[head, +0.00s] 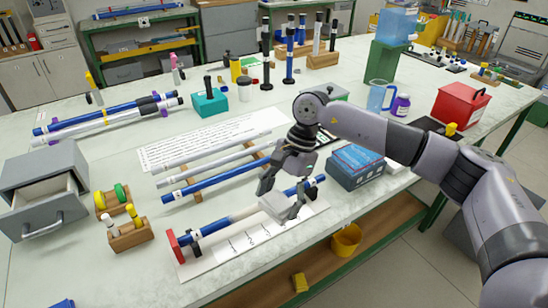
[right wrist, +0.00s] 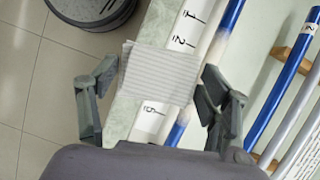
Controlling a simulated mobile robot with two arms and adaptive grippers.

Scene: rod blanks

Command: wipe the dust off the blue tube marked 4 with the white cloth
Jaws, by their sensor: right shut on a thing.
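A blue tube (head: 212,228) lies along a white numbered sheet (head: 243,246) near the table's front edge, its left end at a red stop (head: 175,246). Part of its middle is pale and dusty-looking. I cannot read a 4 on it. It also shows in the right wrist view (right wrist: 229,17), partly behind my gripper. My right gripper (head: 284,194) is shut on the white cloth (right wrist: 158,73), held flat between its fingers. The cloth (head: 274,206) overlaps the tube and sheet in view; I cannot tell whether it touches the tube. My left gripper is not in view.
Behind the tube, several blue and grey tubes lie on a wooden rack (head: 199,194). A blue box (head: 356,168) stands right of my gripper. A small wooden stand (head: 129,237) and a grey drawer unit (head: 42,190) are at left. A yellow bucket (head: 346,240) sits below the table edge.

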